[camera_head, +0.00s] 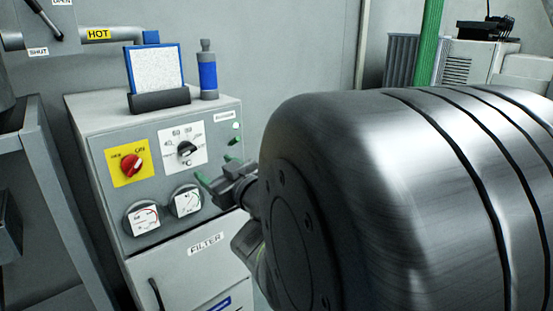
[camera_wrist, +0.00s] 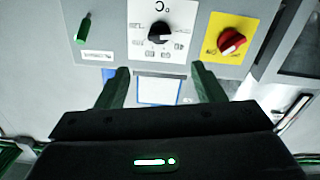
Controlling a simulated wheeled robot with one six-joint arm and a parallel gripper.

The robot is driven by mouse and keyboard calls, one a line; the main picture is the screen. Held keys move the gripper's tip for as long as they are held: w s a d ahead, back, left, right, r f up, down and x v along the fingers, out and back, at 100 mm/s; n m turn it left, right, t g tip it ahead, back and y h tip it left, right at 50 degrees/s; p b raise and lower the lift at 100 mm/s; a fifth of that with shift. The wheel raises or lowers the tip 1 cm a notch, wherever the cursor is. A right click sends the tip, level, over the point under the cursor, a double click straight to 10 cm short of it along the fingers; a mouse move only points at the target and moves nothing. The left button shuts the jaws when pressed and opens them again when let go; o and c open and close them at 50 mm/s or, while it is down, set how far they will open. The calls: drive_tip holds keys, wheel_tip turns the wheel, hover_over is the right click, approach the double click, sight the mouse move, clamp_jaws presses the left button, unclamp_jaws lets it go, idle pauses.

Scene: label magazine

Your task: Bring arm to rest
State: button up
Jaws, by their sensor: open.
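My gripper (camera_head: 218,172) is in front of the right side of the grey cabinet's control panel (camera_head: 216,128) in the head view. Its two green-tipped fingers are spread and nothing is between them. In the wrist view, which is upside down, my gripper (camera_wrist: 160,78) shows its fingers apart. The black dial knob (camera_wrist: 159,33) and the red switch (camera_wrist: 231,41) on its yellow plate lie beyond the fingertips. In the head view the dial knob (camera_head: 187,149) and the red switch (camera_head: 131,165) show to the left of the gripper. My arm hides the right of the panel.
A blue-framed white board (camera_head: 155,69) in a dark stand and a blue-banded bottle (camera_head: 208,72) stand on the cabinet top. Two gauges (camera_head: 144,219) sit low on the panel. A grey shelf (camera_head: 45,190) stands at left. A green pipe (camera_head: 429,45) rises behind.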

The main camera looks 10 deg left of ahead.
sight(190, 151)
drive_tip(key=x, duration=1.3)
drive_tip(key=shift+w+a, duration=0.25)
drive_tip(key=shift+a, duration=0.05)
drive_tip(key=shift+p, duration=0.45)
drive_tip(key=shift+d+f, duration=0.1)
